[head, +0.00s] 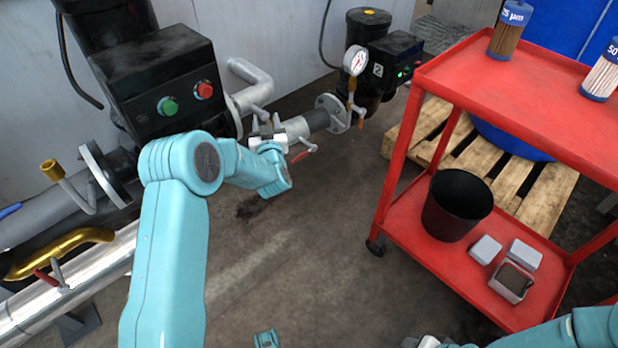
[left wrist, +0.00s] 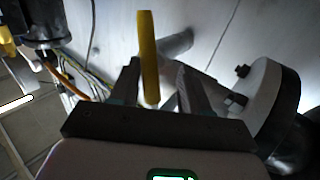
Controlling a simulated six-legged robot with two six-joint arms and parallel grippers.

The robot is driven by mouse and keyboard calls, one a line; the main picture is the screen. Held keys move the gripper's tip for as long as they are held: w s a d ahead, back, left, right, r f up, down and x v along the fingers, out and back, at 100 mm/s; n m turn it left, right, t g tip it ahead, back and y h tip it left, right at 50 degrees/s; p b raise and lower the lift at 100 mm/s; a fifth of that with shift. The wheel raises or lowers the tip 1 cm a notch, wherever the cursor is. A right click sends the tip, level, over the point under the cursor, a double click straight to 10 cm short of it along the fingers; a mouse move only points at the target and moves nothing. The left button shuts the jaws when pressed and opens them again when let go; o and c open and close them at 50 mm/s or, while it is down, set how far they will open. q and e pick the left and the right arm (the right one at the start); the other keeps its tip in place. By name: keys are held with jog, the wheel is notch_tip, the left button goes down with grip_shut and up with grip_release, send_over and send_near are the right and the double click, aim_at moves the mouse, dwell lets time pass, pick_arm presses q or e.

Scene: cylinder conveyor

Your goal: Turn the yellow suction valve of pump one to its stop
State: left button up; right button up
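In the left wrist view a yellow lever (left wrist: 148,55) stands upright between the two fingers of my left gripper (left wrist: 160,88). The fingers are apart; the lever is close to the left finger, with a visible gap to the right one. In the head view my left gripper (head: 267,127) is at the grey pipe beside the pump with green and red buttons (head: 157,85). The yellow lever cannot be made out there. My right arm shows at the lower right; a small grey part (head: 428,342) at the bottom edge may be its gripper, but its fingers cannot be made out.
A red lever (head: 301,156) is just right of my left gripper. A pump marked 2 (head: 385,62) with a gauge (head: 356,60) stands behind. A red cart (head: 455,75) holding a black bin (head: 456,205) is at the right. The floor between is open.

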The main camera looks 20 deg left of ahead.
pick_arm(q)
jog(key=p+v, duration=0.4)
jog(key=v, duration=1.2)
jog(key=s+d+r+m+g+h+p, duration=0.1)
jog(key=s+d+r+g+h+p, duration=0.2)
jog(key=p, duration=0.8)
jog(key=s+d+r+m+g+h+p, duration=0.2)
jog(key=s+d+r+h+p, duration=0.3)
jog(key=d+p, duration=0.3)
jog(key=g+h+p, duration=0.1)
jog(key=p, duration=0.3)
jog(key=shift+d+h, duration=0.4)
jog(key=shift+w+r, duration=0.1)
